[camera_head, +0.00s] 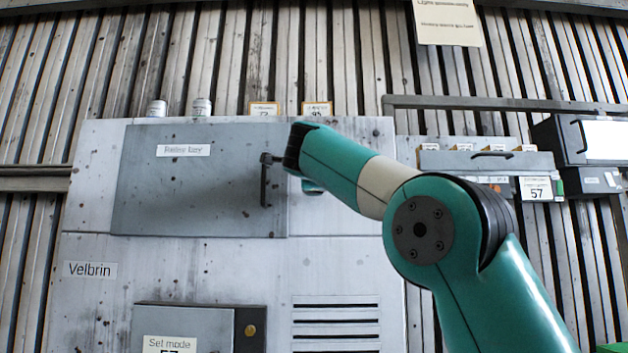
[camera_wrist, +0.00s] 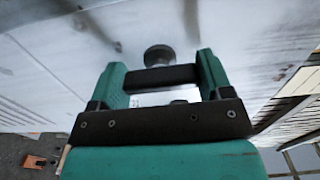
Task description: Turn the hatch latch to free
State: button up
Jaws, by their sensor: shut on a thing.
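The hatch (camera_head: 200,200) is a dark grey panel labelled "Relay bay" on the upper part of the pale housing in the head view. A black upright bar handle (camera_head: 264,185) stands near its right edge, just left of my gripper. In the wrist view, my gripper (camera_wrist: 160,70) has its two green fingers shut on a dark crossbar, the hatch latch (camera_wrist: 160,78). A round grey knob (camera_wrist: 159,55) shows just beyond the bar.
The housing (camera_head: 170,270) carries a "Velbrin" label. A grey "Set mode" box (camera_head: 184,318) juts out below the hatch, beside a vent grille (camera_head: 336,322). Small jars (camera_head: 157,109) and cards (camera_head: 317,109) stand on top. A shelf with drawers (camera_head: 490,160) is at the right.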

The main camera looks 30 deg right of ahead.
dwell(0.4)
jog(key=o, duration=0.9)
jog(key=b+v, duration=0.4)
jog(key=v, duration=1.3)
jog(key=shift+s+a, duration=0.15)
jog(key=shift+s, duration=0.05)
